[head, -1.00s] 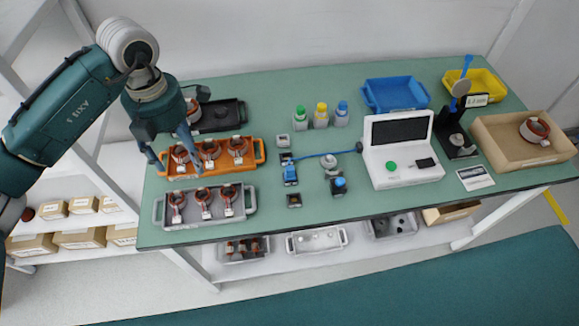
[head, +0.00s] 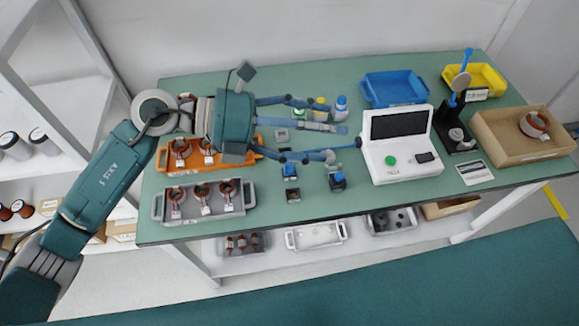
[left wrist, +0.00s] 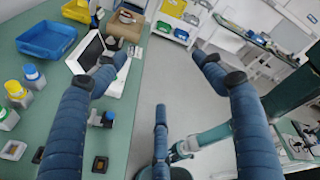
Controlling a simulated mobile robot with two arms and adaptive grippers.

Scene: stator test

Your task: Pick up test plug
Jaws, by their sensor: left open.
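My left gripper (head: 318,128) reaches in from the left over the middle of the bench, its fingers spread and empty. It also shows open in the left wrist view (left wrist: 168,85). Two small blue-topped pieces on dark bases stand near the lower finger: the left one (head: 291,169) and the right one (head: 337,182). I cannot tell which of these is the test plug. One blue-topped piece (left wrist: 107,118) shows beside a finger in the left wrist view. My right gripper is not in view.
Green, yellow and blue-capped bottles stand close behind the fingers; the blue one (head: 341,108) is clear. An orange tray (head: 200,190) and a grey tray (head: 240,208) of coils lie left. A blue bin (head: 395,88) and a black stand (head: 458,138) are at right.

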